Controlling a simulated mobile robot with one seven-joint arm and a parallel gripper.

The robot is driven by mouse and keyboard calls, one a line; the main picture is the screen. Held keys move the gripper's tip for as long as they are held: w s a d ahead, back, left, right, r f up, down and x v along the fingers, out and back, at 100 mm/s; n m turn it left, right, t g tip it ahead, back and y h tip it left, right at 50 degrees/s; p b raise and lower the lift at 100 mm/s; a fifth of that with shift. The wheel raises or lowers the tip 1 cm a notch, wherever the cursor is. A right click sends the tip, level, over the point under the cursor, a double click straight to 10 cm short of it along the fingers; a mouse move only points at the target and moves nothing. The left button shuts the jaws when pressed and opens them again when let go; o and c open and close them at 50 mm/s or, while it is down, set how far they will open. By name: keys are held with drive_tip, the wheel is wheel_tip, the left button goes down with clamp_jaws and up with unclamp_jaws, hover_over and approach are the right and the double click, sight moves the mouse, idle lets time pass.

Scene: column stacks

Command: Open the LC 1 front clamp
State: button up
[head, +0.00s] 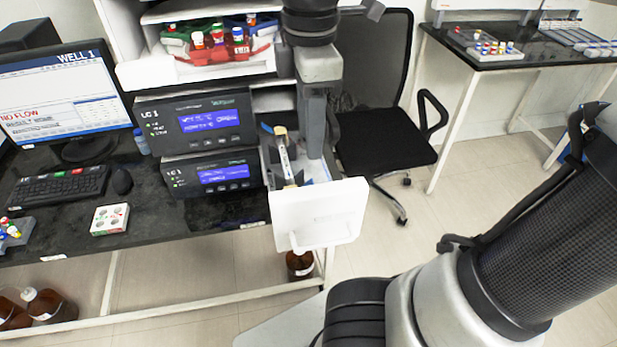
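The LC 1 stack (207,128) is two dark units with lit blue screens on the bench at centre left. To its right is a pulled-out column drawer with a white front panel (318,215). A slim column (285,158) with a tan end lies in the drawer. A small dark blue piece (298,178) at its near end looks like the front clamp; whether it is open or shut is too small to tell. My gripper (314,150) points down into the drawer, just right of the column. Its fingertips are partly hidden, and no gap between them shows.
A shelf with red and green vial trays (218,42) stands above the stack. A monitor (62,98), keyboard (58,187) and white vial box (110,218) are on the bench at left. A black chair (375,150) stands close behind the drawer. Brown bottles (300,264) are below.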

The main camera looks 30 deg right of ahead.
sight(310, 183)
wheel_tip(310, 183, down, 11)
drive_tip(key=shift+r+b, duration=0.2)
drive_tip(key=shift+b, duration=0.65)
clamp_jaws()
